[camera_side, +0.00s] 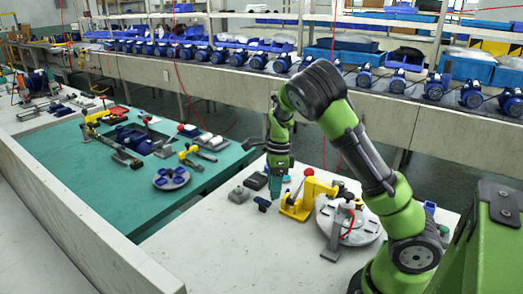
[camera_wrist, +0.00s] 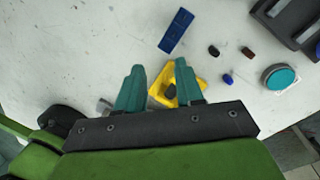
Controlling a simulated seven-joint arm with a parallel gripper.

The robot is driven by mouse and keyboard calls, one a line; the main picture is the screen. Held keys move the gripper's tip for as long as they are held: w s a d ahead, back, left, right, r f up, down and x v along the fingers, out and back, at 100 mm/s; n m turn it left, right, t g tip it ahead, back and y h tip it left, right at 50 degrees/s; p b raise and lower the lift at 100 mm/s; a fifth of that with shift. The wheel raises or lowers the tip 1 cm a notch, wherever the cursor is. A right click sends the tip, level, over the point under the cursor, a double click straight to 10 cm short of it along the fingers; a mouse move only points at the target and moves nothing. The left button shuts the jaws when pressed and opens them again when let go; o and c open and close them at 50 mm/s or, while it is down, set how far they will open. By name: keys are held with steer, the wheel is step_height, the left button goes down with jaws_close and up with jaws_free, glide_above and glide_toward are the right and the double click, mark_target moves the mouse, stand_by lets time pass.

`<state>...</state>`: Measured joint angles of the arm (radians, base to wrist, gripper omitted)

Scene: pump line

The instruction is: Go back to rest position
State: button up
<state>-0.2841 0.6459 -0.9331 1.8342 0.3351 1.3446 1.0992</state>
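My gripper (camera_side: 276,192) hangs pointing down over the white bench in the side view, just left of a yellow fixture (camera_side: 308,195). In the wrist view my gripper (camera_wrist: 158,75) shows two teal fingers spread apart, with nothing held between them. Part of a yellow piece (camera_wrist: 178,90) with a dark part in it shows behind the right finger. My arm is bent, reaching from the right over the bench. Whether the fingertips touch anything is hard to tell in the side view.
A small blue part (camera_side: 262,203) and a grey block (camera_side: 239,195) lie left of my gripper. A round grey plate (camera_side: 365,232) with a red-handled clamp (camera_side: 337,238) is to the right. A teal mat (camera_side: 110,195) lies farther left. The wrist view shows a blue block (camera_wrist: 176,31).

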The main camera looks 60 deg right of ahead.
steer(key=s+a+r+n+t, duration=0.3)
steer(key=s+a+r+n, duration=0.3)
steer(key=n, duration=0.6)
steer(key=s+a+r+n+t, duration=0.4)
steer(key=s+a+r+n, duration=0.3)
steer(key=a+r+n, duration=0.4)
steer(key=shift+s+n, duration=0.25)
steer(key=shift+n, duration=0.25)
